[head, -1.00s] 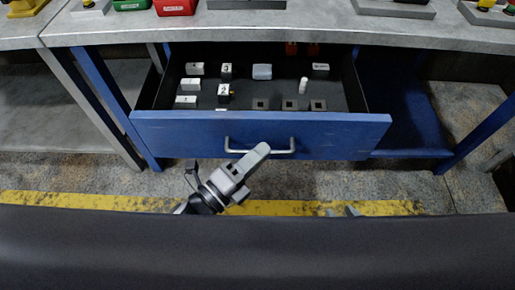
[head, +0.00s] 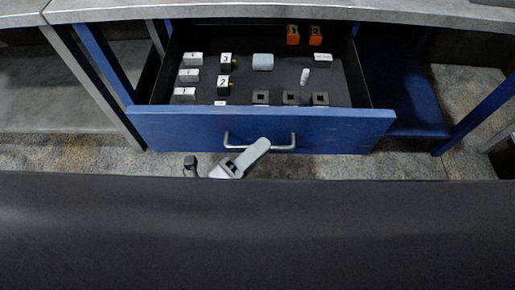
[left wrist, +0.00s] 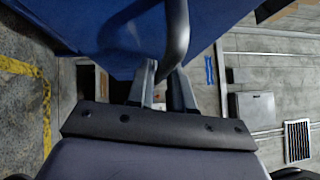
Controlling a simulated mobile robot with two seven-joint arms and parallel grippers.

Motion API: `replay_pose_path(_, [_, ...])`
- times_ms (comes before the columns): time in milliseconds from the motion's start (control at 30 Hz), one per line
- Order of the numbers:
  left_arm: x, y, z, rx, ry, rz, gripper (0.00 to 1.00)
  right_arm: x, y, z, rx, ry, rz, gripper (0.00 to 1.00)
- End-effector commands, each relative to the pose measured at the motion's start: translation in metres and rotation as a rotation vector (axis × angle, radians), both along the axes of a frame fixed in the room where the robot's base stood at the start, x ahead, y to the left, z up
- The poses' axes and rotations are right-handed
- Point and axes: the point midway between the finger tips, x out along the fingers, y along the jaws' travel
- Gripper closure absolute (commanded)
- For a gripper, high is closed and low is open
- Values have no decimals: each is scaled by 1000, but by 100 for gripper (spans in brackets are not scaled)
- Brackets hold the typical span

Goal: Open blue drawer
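The blue drawer (head: 180,128) is pulled well out from under the grey worktop, and its inside shows. Its silver bar handle (head: 285,147) is at the middle of the front. The exact contact is partly hidden. My right gripper is not in view.
Inside the drawer are numbered white and black blocks, a pale block (head: 263,62), dark square sockets (head: 291,98) and orange blocks (head: 293,35). The grey worktop (head: 250,10) is above, with blue table legs either side. A dark surface fills the foreground.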

Motion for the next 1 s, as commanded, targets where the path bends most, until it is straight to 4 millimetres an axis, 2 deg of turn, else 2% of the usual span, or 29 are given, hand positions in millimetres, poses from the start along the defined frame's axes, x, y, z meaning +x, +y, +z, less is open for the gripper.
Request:
replay_pose_path(367, [-1,1,-1,1,1,0,62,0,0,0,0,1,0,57])
replay_pose_path(800, [-41,41,-9,2,2,0,62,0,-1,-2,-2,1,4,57])
replay_pose_path(1000, [-49,50,-9,1,-1,0,62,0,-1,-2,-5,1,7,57])
